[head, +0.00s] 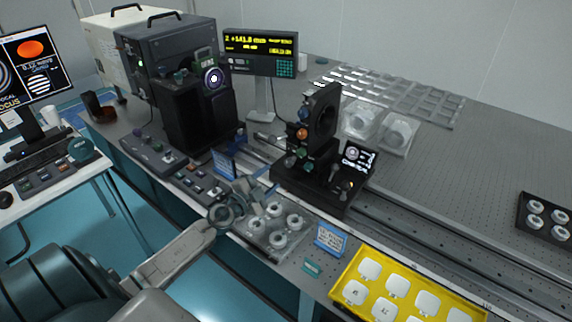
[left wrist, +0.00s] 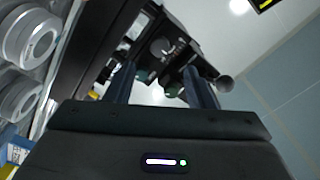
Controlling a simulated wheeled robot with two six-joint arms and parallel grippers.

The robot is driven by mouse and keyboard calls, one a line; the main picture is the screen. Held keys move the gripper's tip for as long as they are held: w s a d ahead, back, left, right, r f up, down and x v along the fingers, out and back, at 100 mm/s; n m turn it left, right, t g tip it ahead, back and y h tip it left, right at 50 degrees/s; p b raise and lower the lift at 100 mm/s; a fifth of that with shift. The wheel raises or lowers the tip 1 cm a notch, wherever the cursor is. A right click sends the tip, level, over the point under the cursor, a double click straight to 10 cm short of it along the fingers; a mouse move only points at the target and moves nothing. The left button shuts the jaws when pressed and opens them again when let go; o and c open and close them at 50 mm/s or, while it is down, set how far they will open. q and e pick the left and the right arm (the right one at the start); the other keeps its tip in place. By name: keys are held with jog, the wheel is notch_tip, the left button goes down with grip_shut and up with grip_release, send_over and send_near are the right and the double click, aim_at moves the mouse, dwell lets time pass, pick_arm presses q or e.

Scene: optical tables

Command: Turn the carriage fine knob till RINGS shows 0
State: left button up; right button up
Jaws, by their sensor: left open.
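A small lit screen (head: 357,156) is on the carriage, too small to read. The readout box (head: 258,42) shows yellow text with "+141.8"; I cannot make out RINGS. My left gripper (head: 260,188) is open and empty, left of the carriage. In the left wrist view its fingers (left wrist: 160,92) point toward dark knobs (left wrist: 162,48). My right gripper is not in view.
A blue sign (head: 331,240) and yellow tray (head: 350,272) stand near the front edge. A large dark instrument (head: 190,90) is behind. The bench at right (head: 470,170) is mostly clear.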

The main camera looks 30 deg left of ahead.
aim_at(287, 164)
pick_arm(q)
jog(key=w, duration=0.9)
jog(key=shift+d+b, duration=0.3)
jog(key=shift+d, duration=0.05)
jog(key=c, duration=1)
